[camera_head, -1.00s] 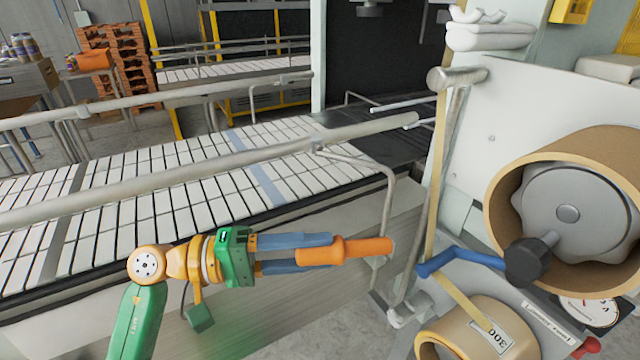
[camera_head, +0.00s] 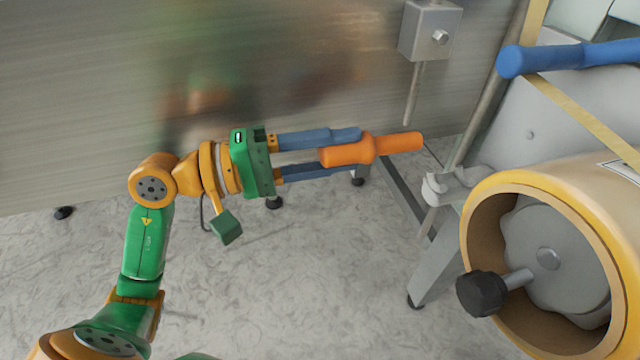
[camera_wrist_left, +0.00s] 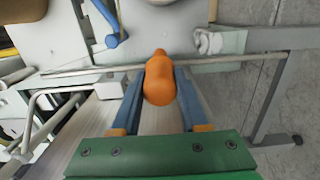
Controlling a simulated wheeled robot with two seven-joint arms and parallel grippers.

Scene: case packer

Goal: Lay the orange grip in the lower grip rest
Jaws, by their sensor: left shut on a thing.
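The orange grip (camera_head: 374,148) is a long handle with a thicker collar. My left gripper (camera_head: 356,152) is shut on it, with the blue fingers on either side, and its free end points right. The left wrist view also shows the grip (camera_wrist_left: 160,82) between the fingers. The lower grip rest (camera_head: 452,186) is a pale grey notched bracket to the right of the grip and lower in the picture. It shows too in the left wrist view (camera_wrist_left: 218,41), right of the grip. The grip and the rest are apart. My right gripper is out of view.
A large tape roll (camera_head: 535,205) with a black knob (camera_head: 482,293) stands at the right. A blue handle (camera_head: 570,57) is above it. A grey box (camera_head: 430,30) is on the metal side panel (camera_head: 90,110). Clear floor (camera_head: 320,270) lies below the gripper.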

